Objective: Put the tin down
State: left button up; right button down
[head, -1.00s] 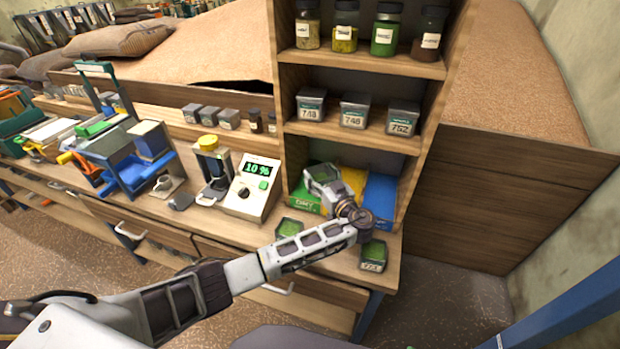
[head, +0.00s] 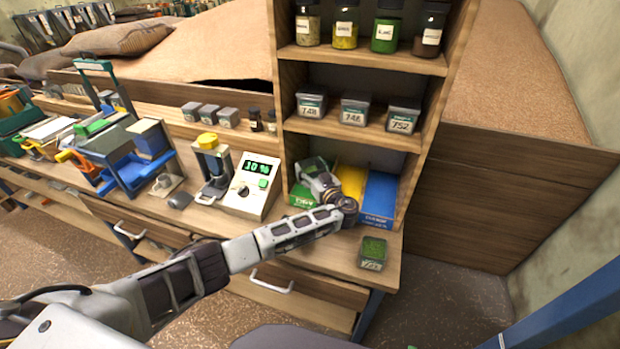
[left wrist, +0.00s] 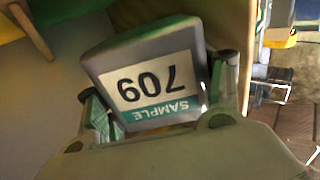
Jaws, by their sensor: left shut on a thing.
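My left gripper (head: 312,172) is shut on a grey tin (left wrist: 152,78) whose white and green label reads SAMPLE 709, upside down in the left wrist view. The tin sits between the two fingers. In the head view the gripper is at the lowest shelf bay, over the green tray (head: 303,200); the held tin is mostly hidden there. I cannot tell whether the tin touches anything below. Another tin (head: 372,252) with green contents stands on the bench at the right front. My right gripper is not in view.
A yellow tray (head: 349,184) and a blue tray (head: 380,195) lie beside the green one in the bay. Labelled tins (head: 354,109) and jars (head: 384,32) stand on the shelves above. A meter (head: 250,187) reading 10 % stands left of the shelf.

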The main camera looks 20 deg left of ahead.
aim_at(306, 171)
pick_arm(q)
jog(key=shift+f, duration=0.55)
jog(key=shift+f+b, duration=0.65)
jog(key=shift+f, duration=0.3)
jog(key=shift+w+a+f, duration=0.1)
jog(key=shift+w+f, duration=0.05)
jog(key=shift+f, duration=0.25)
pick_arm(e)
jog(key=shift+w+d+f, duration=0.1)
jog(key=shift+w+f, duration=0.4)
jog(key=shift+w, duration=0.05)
pick_arm(q)
jog(key=shift+f, duration=0.15)
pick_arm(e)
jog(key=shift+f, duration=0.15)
pick_arm(q)
jog(key=o, duration=0.8)
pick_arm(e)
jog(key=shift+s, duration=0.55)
